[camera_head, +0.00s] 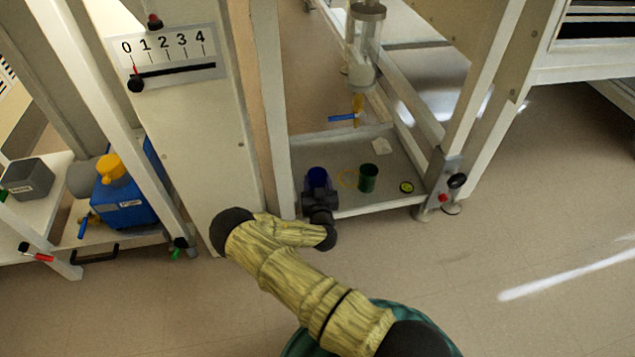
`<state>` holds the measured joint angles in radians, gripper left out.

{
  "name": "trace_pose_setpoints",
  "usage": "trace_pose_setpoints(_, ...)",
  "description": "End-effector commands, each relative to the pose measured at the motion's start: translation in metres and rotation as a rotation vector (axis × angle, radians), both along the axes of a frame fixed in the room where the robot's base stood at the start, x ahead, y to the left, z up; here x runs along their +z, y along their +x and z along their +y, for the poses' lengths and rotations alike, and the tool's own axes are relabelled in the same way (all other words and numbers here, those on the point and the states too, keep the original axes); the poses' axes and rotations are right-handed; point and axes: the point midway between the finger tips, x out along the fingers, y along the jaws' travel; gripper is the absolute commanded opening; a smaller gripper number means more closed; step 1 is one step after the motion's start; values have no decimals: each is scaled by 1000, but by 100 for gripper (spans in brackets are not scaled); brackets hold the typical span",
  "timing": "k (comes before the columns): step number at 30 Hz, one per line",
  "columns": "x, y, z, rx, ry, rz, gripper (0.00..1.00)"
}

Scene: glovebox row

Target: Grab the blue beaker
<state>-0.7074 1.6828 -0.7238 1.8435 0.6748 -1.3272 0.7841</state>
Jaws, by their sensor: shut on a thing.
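The blue beaker (317,177) stands at the front left of a low grey shelf under the glovebox frame. My gripper (318,190) is at the beaker from the front, shut on it. The gripper body hides the beaker's lower part, and the fingertips are too small and dark to make out clearly. I cannot tell whether the beaker is lifted off the shelf.
A green beaker (368,178) stands to the right on the same shelf. A frame post (278,130) rises close left of my gripper.

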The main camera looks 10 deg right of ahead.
Motion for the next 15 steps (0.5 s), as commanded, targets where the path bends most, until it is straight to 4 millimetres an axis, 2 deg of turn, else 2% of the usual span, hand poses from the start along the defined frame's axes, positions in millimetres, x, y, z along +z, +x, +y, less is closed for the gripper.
trace_pose_setpoints(6, 11, 0, -1, -2, 2, 0, 32)
trace_pose_setpoints(11, 11, -40, 5, -1, 0, 5, 32)
trace_pose_setpoints(15, 12, -80, 10, -1, -1, 5, 32)
